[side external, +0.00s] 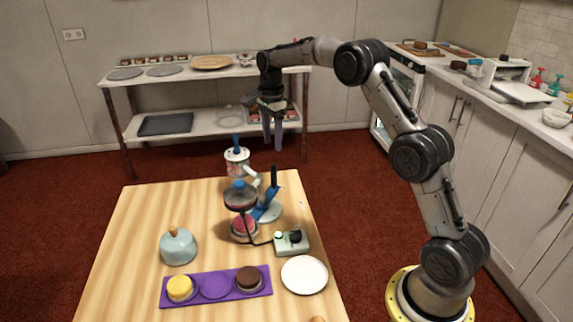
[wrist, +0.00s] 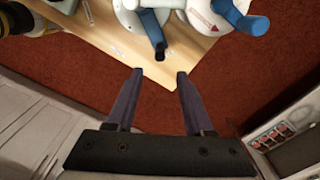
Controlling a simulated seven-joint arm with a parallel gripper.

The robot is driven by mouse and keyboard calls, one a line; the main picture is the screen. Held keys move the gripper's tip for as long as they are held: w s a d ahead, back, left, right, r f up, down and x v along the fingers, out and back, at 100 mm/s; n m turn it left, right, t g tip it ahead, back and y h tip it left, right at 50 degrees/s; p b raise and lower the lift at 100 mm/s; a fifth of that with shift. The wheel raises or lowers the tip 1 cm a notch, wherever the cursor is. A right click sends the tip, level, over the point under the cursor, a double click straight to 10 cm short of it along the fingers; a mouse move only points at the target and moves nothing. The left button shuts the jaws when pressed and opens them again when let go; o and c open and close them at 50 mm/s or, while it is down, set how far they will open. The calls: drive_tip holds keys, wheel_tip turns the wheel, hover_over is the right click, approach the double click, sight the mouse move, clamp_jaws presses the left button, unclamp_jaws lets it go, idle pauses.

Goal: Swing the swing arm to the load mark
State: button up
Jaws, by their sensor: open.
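A stand with a round pale base (side external: 270,214) carries a slanted blue arm (side external: 263,211) and a dark upright post, near the table's right side. I take the blue arm as the swing arm, but cannot be sure. In the wrist view, a blue arm (wrist: 240,19) reaches over a white disc at top right, and a red triangular mark (wrist: 198,25) shows on that disc. A second blue piece (wrist: 153,32) stands left of it. Whether the red triangle is the load mark I cannot tell. My gripper (side external: 273,145) is open and empty, fingers down, above and apart from the stand; its fingertips (wrist: 159,74) show near the table edge.
The wooden table (side external: 128,235) also holds a red-and-clear turntable device (side external: 241,196), a blue-topped canister (side external: 237,160), a control box (side external: 291,243), a white plate (side external: 304,275), a blue dome (side external: 178,247) and a purple tray (side external: 216,288) with cakes. A metal shelf (side external: 200,122) stands behind.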

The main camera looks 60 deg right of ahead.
sight(274, 165)
wheel_tip(274, 165, down, 8)
drive_tip(key=shift+f, duration=0.15)
clamp_jaws()
idle(0.3)
drive_tip(key=shift+s, duration=1.45)
drive_tip(key=shift+s+a, duration=0.15)
drive_tip(key=shift+s, duration=0.55)
drive_tip(key=shift+s+a, duration=0.15)
drive_tip(key=shift+s, duration=0.5)
